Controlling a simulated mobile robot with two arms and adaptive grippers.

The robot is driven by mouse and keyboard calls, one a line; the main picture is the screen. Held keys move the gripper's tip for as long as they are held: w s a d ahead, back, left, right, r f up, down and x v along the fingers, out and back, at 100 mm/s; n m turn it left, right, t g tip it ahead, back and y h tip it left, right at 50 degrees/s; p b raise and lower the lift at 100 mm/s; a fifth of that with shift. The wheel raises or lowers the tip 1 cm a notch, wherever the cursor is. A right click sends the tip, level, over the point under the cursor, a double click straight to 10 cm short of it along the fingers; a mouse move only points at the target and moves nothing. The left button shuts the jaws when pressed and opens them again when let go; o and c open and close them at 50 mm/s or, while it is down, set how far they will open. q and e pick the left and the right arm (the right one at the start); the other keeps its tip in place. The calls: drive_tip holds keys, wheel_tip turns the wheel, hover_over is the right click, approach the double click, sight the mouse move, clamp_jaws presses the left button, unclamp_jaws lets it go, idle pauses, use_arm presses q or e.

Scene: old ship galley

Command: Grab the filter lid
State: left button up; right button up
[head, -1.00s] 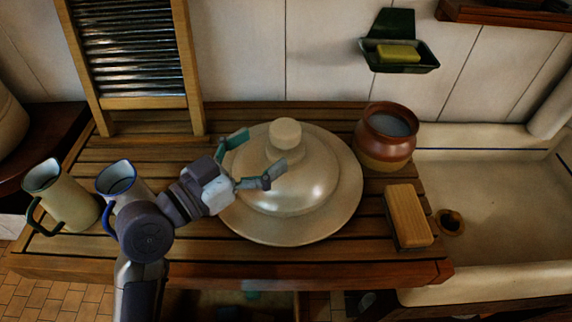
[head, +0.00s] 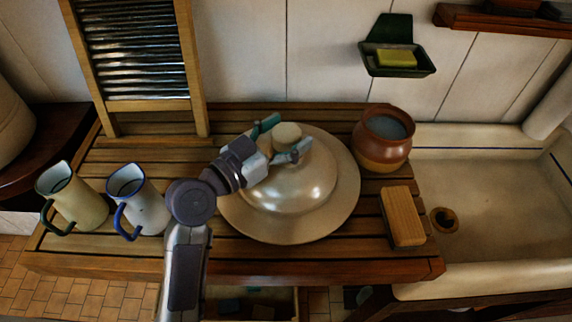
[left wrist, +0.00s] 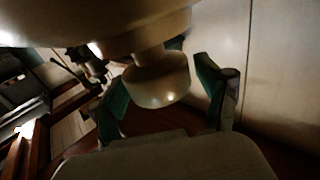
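The filter lid (head: 289,185) is a cream dome with a wide flat rim and a round knob (head: 287,135) on top. It lies on the slatted wooden counter in the head view. My left gripper (head: 281,136) is at the knob, its two green-tipped fingers on either side of it. In the left wrist view the knob (left wrist: 157,82) shows between the fingers (left wrist: 170,95), with a visible gap on at least the right side, so the gripper is open. The lid's dome fills the top of that view. My right gripper is not in view.
Two enamel jugs (head: 72,200) (head: 146,208) stand left of the lid. A brown pot (head: 384,150) and a wooden brush (head: 402,217) are to its right, beside the sink (head: 490,200). A washboard (head: 135,60) leans at the back. A soap dish (head: 398,62) hangs on the wall.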

use_arm(q)
clamp_jaws()
drive_tip(key=shift+w+r, duration=0.1)
drive_tip(key=shift+r, duration=0.1)
drive_tip(key=shift+r, duration=0.15)
